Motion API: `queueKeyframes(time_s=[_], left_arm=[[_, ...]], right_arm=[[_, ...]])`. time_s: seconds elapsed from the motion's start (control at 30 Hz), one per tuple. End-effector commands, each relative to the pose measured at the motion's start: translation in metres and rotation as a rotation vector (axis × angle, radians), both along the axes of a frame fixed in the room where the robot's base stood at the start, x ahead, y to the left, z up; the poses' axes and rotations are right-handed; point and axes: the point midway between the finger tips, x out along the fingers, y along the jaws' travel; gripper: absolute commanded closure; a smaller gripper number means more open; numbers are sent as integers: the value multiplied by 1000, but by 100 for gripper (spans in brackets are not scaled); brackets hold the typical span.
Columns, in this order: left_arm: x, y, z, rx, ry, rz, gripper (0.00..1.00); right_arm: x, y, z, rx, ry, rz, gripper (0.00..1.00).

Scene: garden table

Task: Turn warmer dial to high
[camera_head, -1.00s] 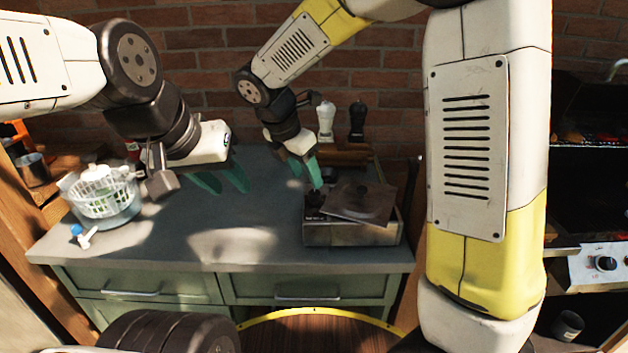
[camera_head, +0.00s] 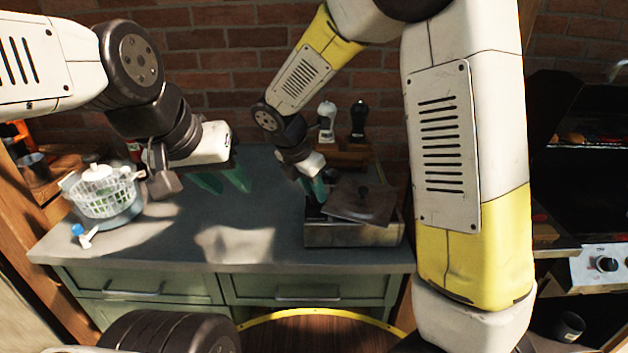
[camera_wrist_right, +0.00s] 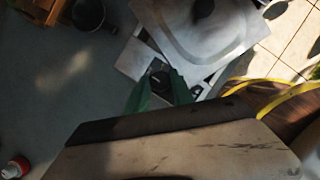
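The warmer (camera_head: 352,235) is a low metal box with a tilted square lid (camera_head: 362,203) on the right part of the counter. My right gripper (camera_head: 317,194) points down at the warmer's left top corner. In the right wrist view, its two green fingers (camera_wrist_right: 159,85) stand apart with a small dark knob (camera_wrist_right: 158,76), which looks like the dial, between their tips. I cannot tell whether the fingers press on it. The dial's marks are not readable. My left gripper (camera_head: 225,182) hangs over the left-middle counter with its fingers apart and empty.
A white basket (camera_head: 103,196) stands at the left of the counter (camera_head: 170,235). A white mill (camera_head: 327,118) and a dark mill (camera_head: 358,120) stand at the back by the brick wall. A grill (camera_head: 575,170) is at the far right. The front middle counter is clear.

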Motion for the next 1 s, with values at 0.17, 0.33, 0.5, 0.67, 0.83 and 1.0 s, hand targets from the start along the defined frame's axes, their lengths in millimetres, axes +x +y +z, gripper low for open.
queueKeyframes(time_s=[0.17,0.33,0.5,0.67,0.83,1.0], left_arm=[[0,0,0,0,0,0,64],[0,0,0,0,0,0,64],[0,0,0,0,0,0,64],[0,0,0,0,0,0,64],[0,0,0,0,0,0,64],[0,0,0,0,0,0,64]], right_arm=[[0,0,0,1,-1,-3,100],[0,0,0,0,1,-35,100],[1,1,0,-1,0,-117,100],[2,1,0,-1,2,-243,100],[3,2,0,0,1,-403,100],[4,3,0,0,0,-565,100]])
